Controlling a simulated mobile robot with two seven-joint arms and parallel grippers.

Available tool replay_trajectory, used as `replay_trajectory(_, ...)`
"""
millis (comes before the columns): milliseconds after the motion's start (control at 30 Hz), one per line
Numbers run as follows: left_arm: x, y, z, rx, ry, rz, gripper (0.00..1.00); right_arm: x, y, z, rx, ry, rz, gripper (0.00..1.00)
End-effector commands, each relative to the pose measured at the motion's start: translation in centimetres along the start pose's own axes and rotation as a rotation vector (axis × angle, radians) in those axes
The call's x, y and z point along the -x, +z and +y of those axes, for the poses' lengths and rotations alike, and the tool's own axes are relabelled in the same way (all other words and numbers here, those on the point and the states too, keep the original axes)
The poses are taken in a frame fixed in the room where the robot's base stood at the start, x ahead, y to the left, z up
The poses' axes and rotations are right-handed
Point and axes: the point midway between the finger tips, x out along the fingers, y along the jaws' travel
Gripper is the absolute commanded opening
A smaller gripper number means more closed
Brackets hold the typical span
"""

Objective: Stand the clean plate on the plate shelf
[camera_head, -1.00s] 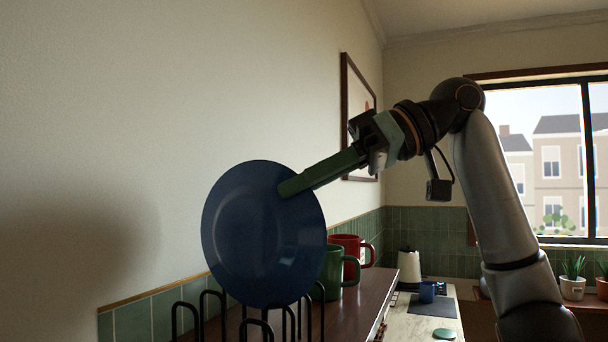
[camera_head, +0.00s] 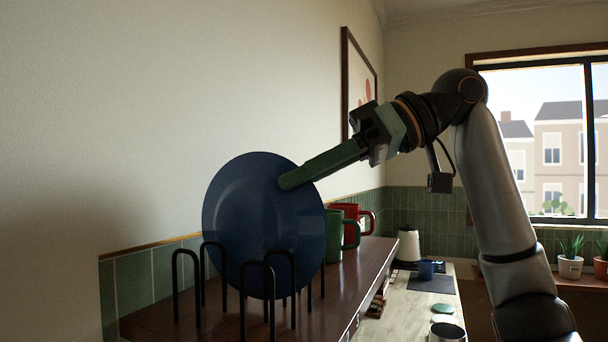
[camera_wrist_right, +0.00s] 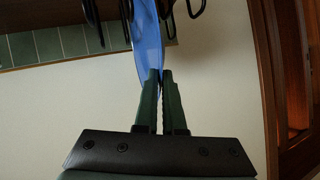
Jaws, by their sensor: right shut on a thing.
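The dark blue plate (camera_head: 262,225) stands upright at the wire plate rack on the shelf (camera_head: 345,290). My right gripper (camera_head: 284,184) is shut on the plate's upper right rim, with its arm coming in from the right. In the right wrist view the plate (camera_wrist_right: 147,40) shows nearly edge-on, between the fingertips (camera_wrist_right: 161,75). The black wire loops of the rack (camera_head: 187,252) stand around the plate's lower part, some in front of it. I cannot tell whether its bottom edge touches the shelf. My left gripper is not in view.
A green mug (camera_head: 335,238) and a red mug (camera_head: 368,221) stand on the shelf behind the plate. The wall is close on the left. A framed picture (camera_head: 358,80) hangs beyond the gripper.

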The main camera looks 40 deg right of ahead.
Motion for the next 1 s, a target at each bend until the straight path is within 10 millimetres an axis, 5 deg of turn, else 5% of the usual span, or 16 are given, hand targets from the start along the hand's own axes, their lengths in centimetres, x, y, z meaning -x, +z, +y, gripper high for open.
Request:
replay_trajectory(567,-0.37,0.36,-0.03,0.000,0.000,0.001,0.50,-0.36,0.71,0.23,0.000,0.000,0.003,0.00)
replay_trajectory(900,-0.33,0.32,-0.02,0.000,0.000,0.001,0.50,-0.36,0.70,0.24,0.000,0.000,0.001,0.41)
replay_trajectory(1000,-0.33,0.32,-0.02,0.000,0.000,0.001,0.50,-0.37,0.70,0.24,0.000,0.000,0.001,0.41)
